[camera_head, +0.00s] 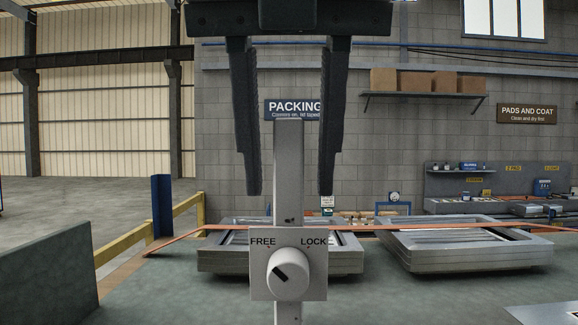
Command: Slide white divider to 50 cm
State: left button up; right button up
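A pale grey-white upright post (288,165) stands in the middle of the head view; it may be the white divider, but I cannot tell. On its lower part is a plate (261,285) marked FREE on the left and LOCK on the right. The round white knob (289,279) on the plate has its dark mark slanting up-left, toward FREE. My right gripper (289,192) points down from the top, open, with one dark finger on each side of the post and gaps to both. My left gripper is not in view. No 50 cm mark is readable.
A thin orange strip (430,227) runs across behind the post. Stacks of grey frames lie on the green surface at left (225,262) and right (470,257). A dark green panel (45,272) stands at the lower left. The surface between is mostly clear.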

jog(key=shift+x, duration=1.1)
grip_shut()
